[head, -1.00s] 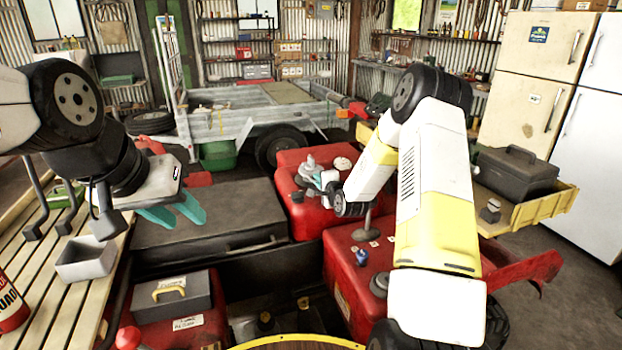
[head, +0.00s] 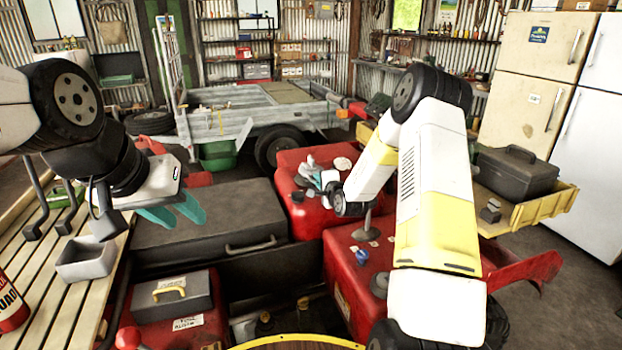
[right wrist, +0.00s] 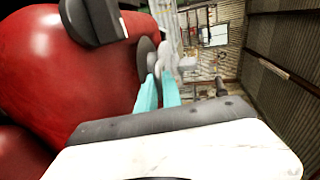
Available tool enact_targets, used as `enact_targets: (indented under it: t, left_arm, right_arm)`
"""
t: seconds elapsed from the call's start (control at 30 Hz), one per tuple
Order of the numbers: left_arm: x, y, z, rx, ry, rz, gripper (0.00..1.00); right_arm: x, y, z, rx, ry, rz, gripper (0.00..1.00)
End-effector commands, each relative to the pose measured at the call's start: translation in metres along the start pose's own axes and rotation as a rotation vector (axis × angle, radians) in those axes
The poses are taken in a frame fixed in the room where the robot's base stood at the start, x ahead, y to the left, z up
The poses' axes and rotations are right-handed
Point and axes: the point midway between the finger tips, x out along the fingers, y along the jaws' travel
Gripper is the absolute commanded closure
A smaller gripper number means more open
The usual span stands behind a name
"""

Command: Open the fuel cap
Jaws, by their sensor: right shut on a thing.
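The grey fuel cap (head: 311,163) is on top of the red tank (head: 290,211) at the middle of the head view. My right gripper (head: 319,179) reaches it from the right and is shut on it. In the right wrist view, the teal fingertips (right wrist: 159,74) close on the cap's light grey knob (right wrist: 166,54), with a darker grey disc (right wrist: 146,60) beside it. The fingers partly hide the cap, and I cannot tell whether it is seated or loose. My left gripper (head: 175,213) is open and empty, over the dark box at the left.
The dark box (head: 200,215) lies left of the tank. A slatted bench (head: 50,262) with a small grey tray (head: 86,259) stands at the left. A black toolbox (head: 516,172) sits in a yellow tray at the right. A grey trailer (head: 240,121) stands behind.

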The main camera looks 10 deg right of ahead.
Motion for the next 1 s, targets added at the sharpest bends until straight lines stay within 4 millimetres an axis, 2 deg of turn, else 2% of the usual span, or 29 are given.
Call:
enact_targets:
  t: [0.27, 0.47, 0.67, 1.0]
  left_arm:
    - [0.0, 0.0, 0.0, 0.0, 0.0, 0.0, 0.64]
    - [0.0, 0.0, 0.0, 0.0, 0.0, 0.0, 0.64]
    - [0.0, 0.0, 0.0, 0.0, 0.0, 0.0, 0.64]
    - [0.0, 0.0, 0.0, 0.0, 0.0, 0.0, 0.64]
  right_arm:
    - [-0.001, 0.0, 0.0, 0.0, 0.0, 0.006, 1.0]
    - [-0.002, -0.009, 0.0, -0.001, -0.001, 0.053, 1.0]
    - [-0.003, -0.029, -0.001, -0.001, -0.001, 0.172, 1.0]
    - [0.006, -0.075, 0.002, -0.004, -0.006, 0.476, 1.0]
